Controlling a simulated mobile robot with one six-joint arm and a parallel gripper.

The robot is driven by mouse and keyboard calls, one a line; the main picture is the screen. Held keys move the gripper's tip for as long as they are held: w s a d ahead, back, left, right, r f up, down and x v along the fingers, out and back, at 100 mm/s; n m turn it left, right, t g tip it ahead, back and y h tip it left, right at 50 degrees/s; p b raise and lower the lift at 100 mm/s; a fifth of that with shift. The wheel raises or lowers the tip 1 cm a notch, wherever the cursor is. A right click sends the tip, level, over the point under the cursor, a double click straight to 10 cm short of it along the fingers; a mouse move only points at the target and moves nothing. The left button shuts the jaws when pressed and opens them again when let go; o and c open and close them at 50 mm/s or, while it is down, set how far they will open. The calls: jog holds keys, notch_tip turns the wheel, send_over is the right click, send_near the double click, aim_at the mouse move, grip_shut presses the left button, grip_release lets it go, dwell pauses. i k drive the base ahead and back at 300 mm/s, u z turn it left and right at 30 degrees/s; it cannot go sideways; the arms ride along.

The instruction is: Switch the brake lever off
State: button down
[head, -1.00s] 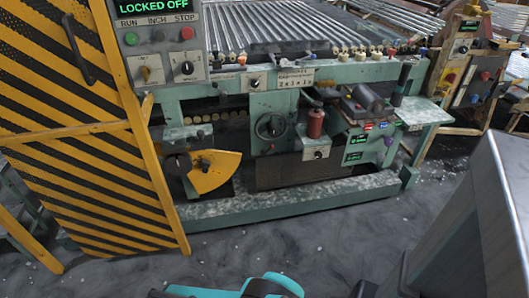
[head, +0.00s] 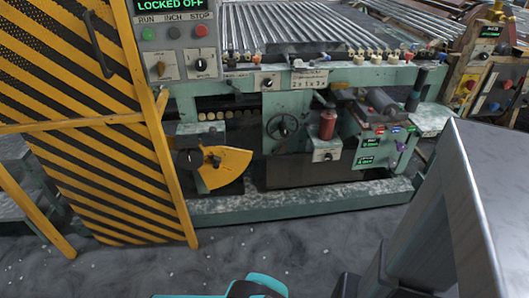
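No lever is labelled as the brake in the head view. My gripper's fingers do not show.
A yellow-black striped guard (head: 75,110) stands left of the quadrant. Above it is a control panel (head: 176,40) reading LOCKED OFF. A black handwheel (head: 283,127) and red cylinder (head: 327,124) are on the machine front. The green base rail (head: 300,201) borders clear grey floor (head: 290,245).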

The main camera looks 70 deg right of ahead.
aim_at(274, 152)
jog(key=u, duration=0.7)
jog(key=k, duration=1.5)
jog(key=z, duration=0.45)
jog(key=i, duration=1)
